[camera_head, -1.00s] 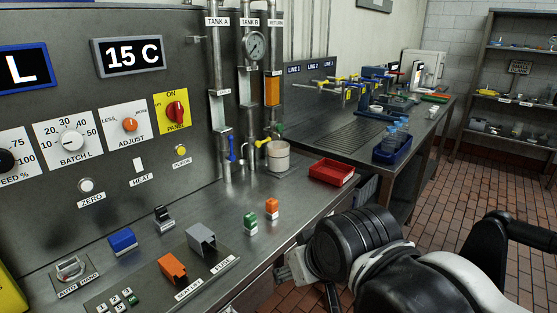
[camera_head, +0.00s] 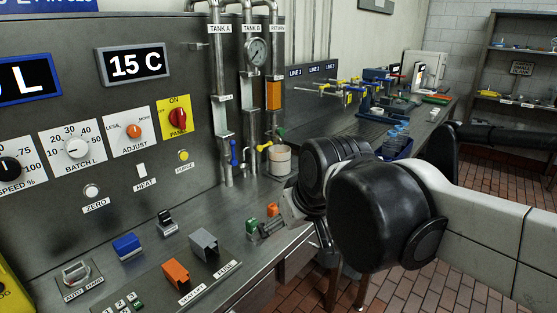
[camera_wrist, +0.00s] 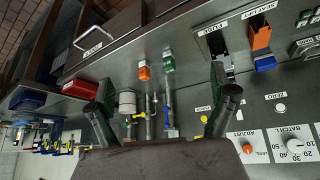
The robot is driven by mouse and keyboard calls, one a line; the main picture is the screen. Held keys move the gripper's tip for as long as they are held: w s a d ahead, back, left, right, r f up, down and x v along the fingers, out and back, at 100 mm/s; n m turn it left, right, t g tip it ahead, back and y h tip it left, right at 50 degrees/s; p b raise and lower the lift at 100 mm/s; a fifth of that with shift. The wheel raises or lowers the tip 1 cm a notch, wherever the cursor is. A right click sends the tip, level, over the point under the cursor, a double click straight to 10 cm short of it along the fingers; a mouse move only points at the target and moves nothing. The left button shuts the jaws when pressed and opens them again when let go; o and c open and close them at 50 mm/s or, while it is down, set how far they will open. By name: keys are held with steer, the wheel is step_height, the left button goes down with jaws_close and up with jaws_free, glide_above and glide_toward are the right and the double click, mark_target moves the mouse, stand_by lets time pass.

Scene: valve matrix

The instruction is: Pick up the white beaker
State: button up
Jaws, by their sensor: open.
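The white beaker (camera_head: 280,160) stands upright on the steel bench at the foot of the pipes, by a yellow-handled tap. In the wrist view, which looks upside down, the beaker (camera_wrist: 127,103) shows between my two fingers, nearer the left one. My gripper (camera_head: 268,228) is over the front of the bench, nearer the head camera than the beaker and apart from it. In the wrist view my gripper (camera_wrist: 163,100) has its fingers wide apart, with nothing held.
Green (camera_head: 252,227) and orange (camera_head: 272,209) switches sit on the bench beside my gripper. A red tray (camera_wrist: 80,89) lies near the beaker; my arm hides it in the head view. Vertical pipes (camera_head: 223,110) rise behind.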

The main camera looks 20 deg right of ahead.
steer(key=w+d+r+n+g+p, duration=0.1)
steer(key=w+d+r+p, duration=0.25)
steer(key=w, duration=0.55)
steer(key=w+d+r+n+y+p, duration=0.1)
steer(key=w+d+r+p, duration=0.1)
steer(key=w+r, duration=0.5)
steer(key=w+d+r+n+g+p, duration=0.1)
steer(key=w+d+r+n+p, duration=0.15)
steer(key=w, duration=0.85)
steer(key=n+g+y+p, duration=0.15)
steer(key=n+p, duration=0.25)
steer(key=p, duration=0.7)
glide_above(280, 160)
steer(key=w+d, duration=0.3)
step_height(280, 160, down, 18)
steer(key=shift+y, duration=0.35)
steer(key=shift+p+x, duration=0.7)
steer(key=shift+x, duration=2.05)
steer(key=shift+s+d, duration=0.1)
steer(key=c, duration=1.8)
steer(key=shift+o, duration=0.2)
steer(key=shift+b, duration=0.6)
